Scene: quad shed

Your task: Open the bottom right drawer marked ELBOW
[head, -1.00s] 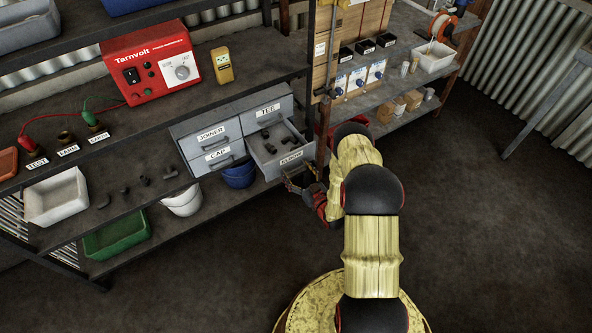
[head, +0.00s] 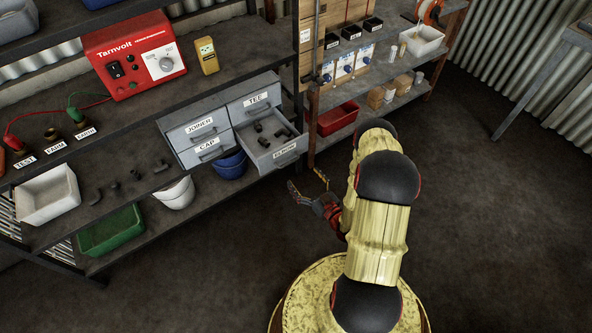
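The ELBOW drawer (head: 283,153) is the bottom right one of a grey four-drawer cabinet (head: 189,120). It is pulled out, and several dark fittings (head: 268,130) lie inside. Its handle and label are on the front face. My gripper (head: 307,188) is in front of and below the drawer front, apart from it. Its two fingers are spread and nothing is between them. The drawers marked TEE (head: 256,103), JOINER (head: 199,127) and CAP (head: 208,147) are shut.
A red tray (head: 338,118) is on the shelf to the right. A wooden post stands right of the drawer. The floor in front is clear.

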